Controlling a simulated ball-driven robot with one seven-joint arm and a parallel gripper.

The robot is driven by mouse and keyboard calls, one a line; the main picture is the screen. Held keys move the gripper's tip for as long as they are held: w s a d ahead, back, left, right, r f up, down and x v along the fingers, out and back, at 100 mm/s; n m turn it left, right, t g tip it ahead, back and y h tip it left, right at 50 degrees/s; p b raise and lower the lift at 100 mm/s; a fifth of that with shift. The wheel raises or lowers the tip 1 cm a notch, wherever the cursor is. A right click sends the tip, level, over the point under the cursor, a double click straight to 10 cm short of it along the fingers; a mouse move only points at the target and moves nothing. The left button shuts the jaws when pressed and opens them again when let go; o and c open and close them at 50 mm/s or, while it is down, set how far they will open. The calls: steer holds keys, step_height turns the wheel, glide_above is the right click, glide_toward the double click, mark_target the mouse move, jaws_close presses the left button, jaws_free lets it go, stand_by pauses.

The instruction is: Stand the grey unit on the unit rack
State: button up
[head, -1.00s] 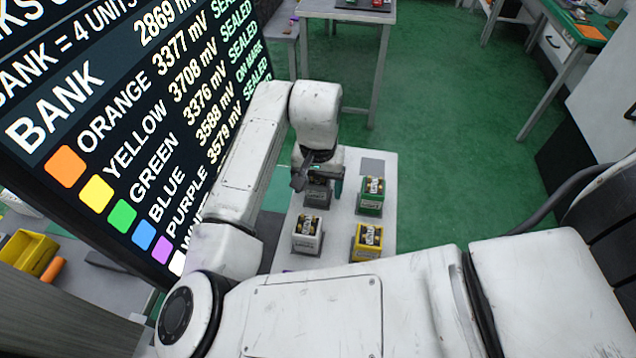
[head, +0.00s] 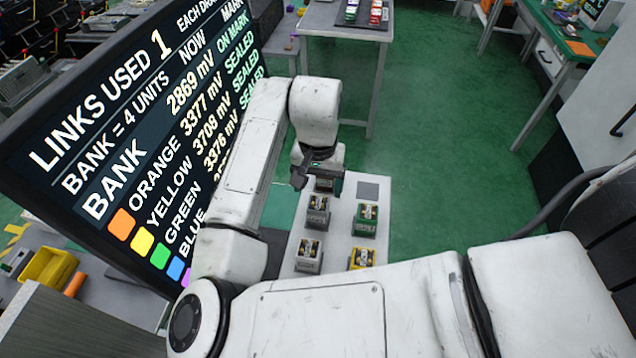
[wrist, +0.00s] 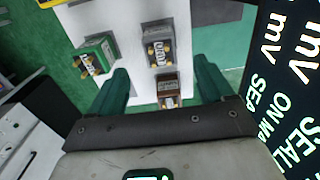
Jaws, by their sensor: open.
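The grey unit (head: 317,212) stands upright on a pale bench top, behind the white unit and left of the green one. In the wrist view the grey unit (wrist: 158,48) lies ahead of my fingertips, apart from them. My gripper (head: 319,183) hangs at the far end of the group of units. In the wrist view my gripper (wrist: 160,82) is open, its green fingers apart with nothing held. A brown unit (wrist: 168,90) shows between and below the fingers. I cannot tell which surface is the unit rack.
The green unit (head: 366,218), white unit (head: 309,256) and yellow unit (head: 362,258) stand close by. A bare grey square (head: 367,191) lies behind the green one. A large display (head: 130,130) stands left of my arm. A farther table (head: 335,22) holds several small units.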

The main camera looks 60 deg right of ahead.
steer(key=shift+r, duration=1.15)
